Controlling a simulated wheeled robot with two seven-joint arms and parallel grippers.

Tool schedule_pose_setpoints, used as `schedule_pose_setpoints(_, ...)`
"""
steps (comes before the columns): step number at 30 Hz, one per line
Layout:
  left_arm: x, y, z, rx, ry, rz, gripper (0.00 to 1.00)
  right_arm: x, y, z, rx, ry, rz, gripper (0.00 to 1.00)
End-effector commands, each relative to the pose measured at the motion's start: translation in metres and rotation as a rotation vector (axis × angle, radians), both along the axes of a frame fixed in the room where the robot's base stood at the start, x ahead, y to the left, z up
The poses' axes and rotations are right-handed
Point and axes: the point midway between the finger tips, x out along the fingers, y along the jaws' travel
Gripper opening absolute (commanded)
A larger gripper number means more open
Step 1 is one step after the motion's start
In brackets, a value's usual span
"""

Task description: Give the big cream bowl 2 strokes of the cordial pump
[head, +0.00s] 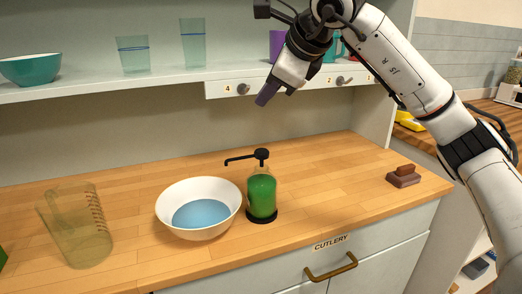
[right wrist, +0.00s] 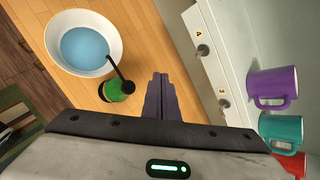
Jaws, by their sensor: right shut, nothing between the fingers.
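The big cream bowl (head: 224,188) stands on the wooden counter with a blue surface inside; it also shows in the right wrist view (right wrist: 112,32). The cordial pump (head: 262,196) is a bottle of green liquid with a black pump head, standing right beside the bowl. Its spout points left, over the bowl's rim. The pump also shows in the right wrist view (right wrist: 115,90). My right gripper (head: 265,98) is shut and empty, above the pump head and apart from it; its fingers show in the right wrist view (right wrist: 160,78). My left gripper is not in view.
A clear measuring jug (head: 78,228) stands left of the bowl. A brown block-like object (head: 403,177) lies at the counter's right. A shelf (head: 170,78) above holds a teal bowl (head: 30,69), glasses and mugs. Knobs (head: 243,88) line its front.

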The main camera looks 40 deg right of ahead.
Motion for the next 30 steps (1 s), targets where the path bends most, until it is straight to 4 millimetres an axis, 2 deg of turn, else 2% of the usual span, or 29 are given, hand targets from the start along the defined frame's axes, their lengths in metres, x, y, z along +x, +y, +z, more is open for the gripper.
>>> schedule_pose_setpoints(5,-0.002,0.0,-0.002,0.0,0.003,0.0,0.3,0.0,0.001,-0.002,0.002,0.0,0.002,0.0)
schedule_pose_setpoints(11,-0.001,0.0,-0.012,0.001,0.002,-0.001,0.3,0.0,0.001,-0.015,0.002,0.001,0.003,0.0)
schedule_pose_setpoints(24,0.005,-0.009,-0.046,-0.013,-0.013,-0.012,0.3,0.0,0.001,-0.074,0.002,0.001,0.003,0.0)
schedule_pose_setpoints(30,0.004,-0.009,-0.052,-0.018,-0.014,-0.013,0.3,0.0,0.001,-0.088,0.003,0.0,0.003,0.0)
